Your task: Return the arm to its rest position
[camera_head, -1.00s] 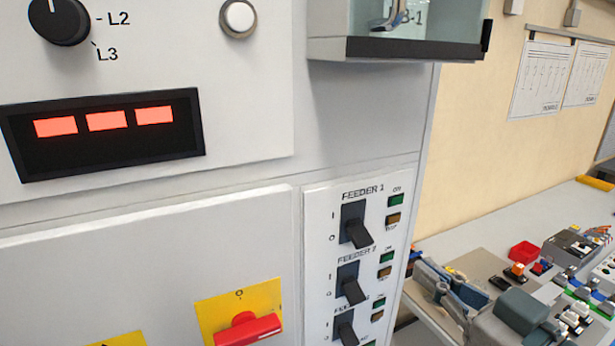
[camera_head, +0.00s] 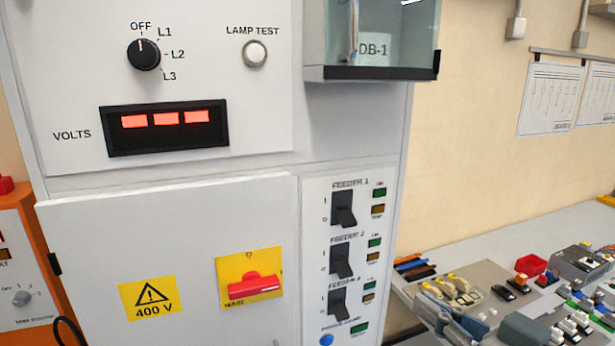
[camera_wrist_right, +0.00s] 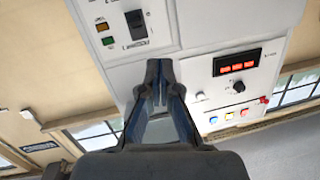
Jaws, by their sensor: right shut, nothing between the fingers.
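My right gripper (camera_head: 428,298) is at the lower right in the head view, in front of the bench and right of the cabinet's feeder switches. In the right wrist view the right gripper's (camera_wrist_right: 158,72) dark fingers are together, with nothing between them. They point toward the cabinet front (camera_wrist_right: 190,45), which appears upside down there. The gripper looks apart from the cabinet in the head view. My left gripper is in neither view.
The grey cabinet (camera_head: 340,120) fills the left and middle, with a red main switch (camera_head: 254,286), feeder switches (camera_head: 343,208) and a projecting glass-fronted box (camera_head: 375,40). An orange unit (camera_head: 20,270) stands left.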

